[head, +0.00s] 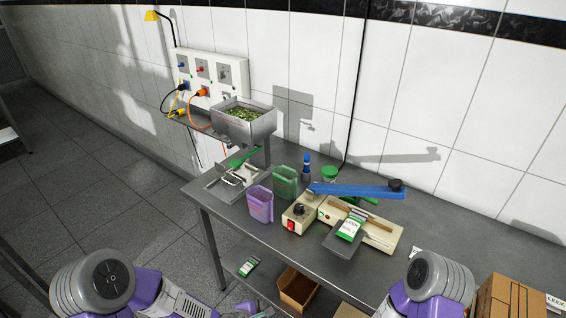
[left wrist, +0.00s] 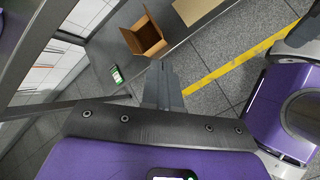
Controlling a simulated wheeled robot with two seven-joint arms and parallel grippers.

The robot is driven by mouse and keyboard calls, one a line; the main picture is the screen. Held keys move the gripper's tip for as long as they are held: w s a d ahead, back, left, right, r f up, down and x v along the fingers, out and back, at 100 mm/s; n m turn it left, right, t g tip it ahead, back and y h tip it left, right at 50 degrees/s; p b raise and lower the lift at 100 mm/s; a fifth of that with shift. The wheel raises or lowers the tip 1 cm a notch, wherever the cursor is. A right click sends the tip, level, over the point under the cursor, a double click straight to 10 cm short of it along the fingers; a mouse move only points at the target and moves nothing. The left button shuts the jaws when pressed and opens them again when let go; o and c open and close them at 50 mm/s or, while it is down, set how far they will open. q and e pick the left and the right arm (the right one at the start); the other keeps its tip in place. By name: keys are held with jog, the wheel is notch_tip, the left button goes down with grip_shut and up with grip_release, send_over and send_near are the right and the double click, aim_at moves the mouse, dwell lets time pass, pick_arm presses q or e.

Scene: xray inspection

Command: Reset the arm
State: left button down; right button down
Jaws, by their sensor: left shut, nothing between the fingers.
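My left gripper (left wrist: 163,84) shows in the left wrist view, its two grey fingers together with nothing between them. It hangs over the floor, apart from the table and its lower shelf. In the head view only the upper parts of my two arms show at the bottom left and bottom right. Neither gripper is visible there, and my right gripper is in no frame.
A steel table (head: 205,199) carries a sealer with a blue lever (head: 357,189), purple (head: 259,205) and green (head: 285,181) containers, and a metal bin of leaves (head: 247,124). The lower shelf holds an open cardboard box (head: 297,288) and a green-white packet (head: 249,266). Cardboard boxes (head: 510,298) stand at right.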

pick_arm(q)
jog(key=s+a+f+m+g, duration=0.2)
jog(key=s+f+m+g, duration=0.1)
jog(key=s+f+m, duration=0.3)
jog(key=s+a+f+m+g+y, duration=0.1)
jog(key=s+a+f+m+g, duration=0.1)
jog(key=s+f+m, duration=0.4)
jog(key=s+m, duration=0.2)
jog(key=m, duration=0.2)
jog(key=shift+s+a+f+g+y, duration=0.25)
jog(key=shift+a+f+g+y, duration=0.05)
jog(key=shift+f+g, duration=0.1)
dwell(0.8)
